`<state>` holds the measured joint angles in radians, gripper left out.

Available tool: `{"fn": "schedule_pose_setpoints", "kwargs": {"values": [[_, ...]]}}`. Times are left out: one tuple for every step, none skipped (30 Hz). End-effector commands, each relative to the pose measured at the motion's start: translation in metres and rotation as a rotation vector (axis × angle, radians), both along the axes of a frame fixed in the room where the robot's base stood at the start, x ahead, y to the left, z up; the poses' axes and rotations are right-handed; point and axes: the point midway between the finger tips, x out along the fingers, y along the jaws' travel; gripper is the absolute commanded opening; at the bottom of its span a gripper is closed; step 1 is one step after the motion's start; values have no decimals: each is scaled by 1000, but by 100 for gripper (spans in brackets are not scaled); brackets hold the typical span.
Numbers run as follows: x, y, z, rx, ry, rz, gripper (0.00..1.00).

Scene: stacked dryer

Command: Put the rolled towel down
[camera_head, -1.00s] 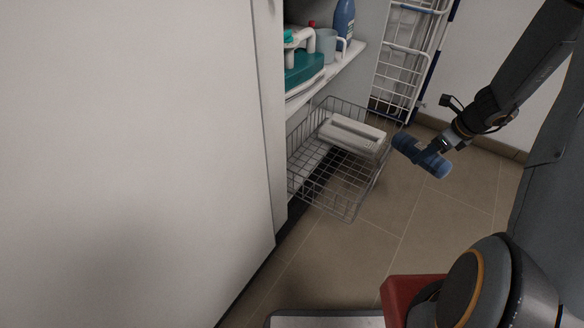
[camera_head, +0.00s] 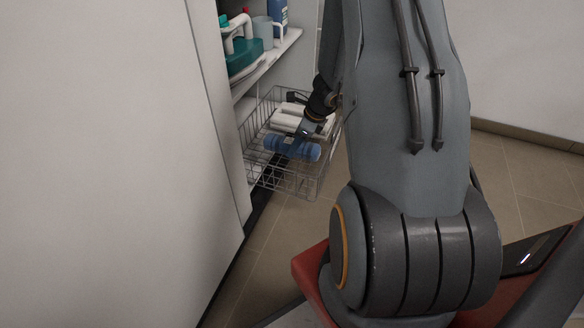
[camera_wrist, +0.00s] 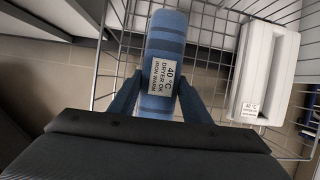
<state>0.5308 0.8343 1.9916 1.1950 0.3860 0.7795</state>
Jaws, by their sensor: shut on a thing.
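The rolled towel is blue with a white care label and shows in the wrist view (camera_wrist: 165,45) and the head view (camera_head: 281,147). My gripper (camera_wrist: 157,95) is shut on it, with one finger on each long side near the label. In the head view my gripper (camera_head: 304,138) and the towel are at the wire basket (camera_head: 252,128), on its near side. I cannot tell whether the towel touches the basket floor.
The pulled-out basket sits below a white shelf (camera_head: 268,62) holding a teal container (camera_head: 243,57), a jug (camera_head: 263,30) and a blue bottle (camera_head: 278,12). A large white panel (camera_head: 110,160) stands close on the left. Tiled floor (camera_head: 530,185) is open at the right.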

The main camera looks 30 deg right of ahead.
Motion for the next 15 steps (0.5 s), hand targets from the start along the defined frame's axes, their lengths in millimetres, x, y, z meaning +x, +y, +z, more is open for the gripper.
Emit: {"fn": "schedule_pose_setpoints", "kwargs": {"values": [[1, 1, -17, 2, 1, 0, 14], [1, 1, -23, 1, 2, 0, 14], [1, 1, -31, 1, 2, 0, 14], [1, 1, -36, 0, 2, -1, 14], [1, 1, -40, 0, 1, 0, 14], [1, 1, -46, 0, 1, -1, 14], [1, 1, -49, -1, 1, 0, 14], [1, 1, -52, -1, 1, 1, 14], [1, 1, -55, -1, 1, 1, 14], [1, 1, -56, 0, 0, 0, 14], [1, 1, -57, 0, 0, 1, 14], [1, 1, -58, 0, 0, 1, 14], [0, 0, -59, 0, 0, 1, 14], [0, 1, -60, 0, 0, 1, 14], [0, 1, -63, 0, 0, 1, 14]]}}
